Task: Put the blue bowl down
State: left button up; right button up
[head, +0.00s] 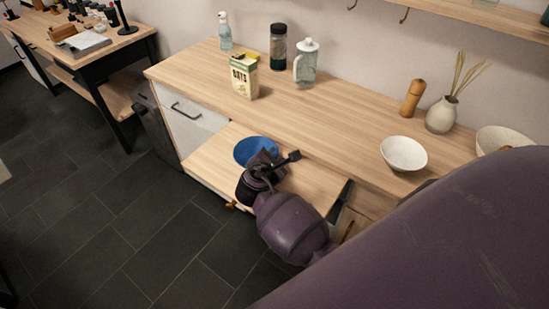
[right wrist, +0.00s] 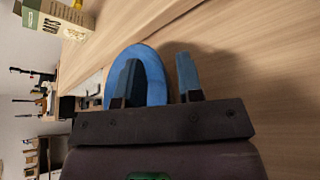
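The blue bowl (head: 255,149) is at the pull-out wooden board (head: 215,155) below the countertop, near its far left part. It appears to rest on the board, though my gripper hides its near side. My right gripper (head: 279,158) is at the bowl's near right edge. In the right wrist view the bowl (right wrist: 150,65) shows beyond the right gripper (right wrist: 156,75). Its fingers are spread wide, one over the bowl and one just outside its rim, with a gap showing. My left gripper is not in view.
The board's right part looks clear.

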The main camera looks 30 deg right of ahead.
jog(key=v, duration=1.2)
jog(key=shift+p, duration=0.35)
jog(key=shift+a, duration=0.1)
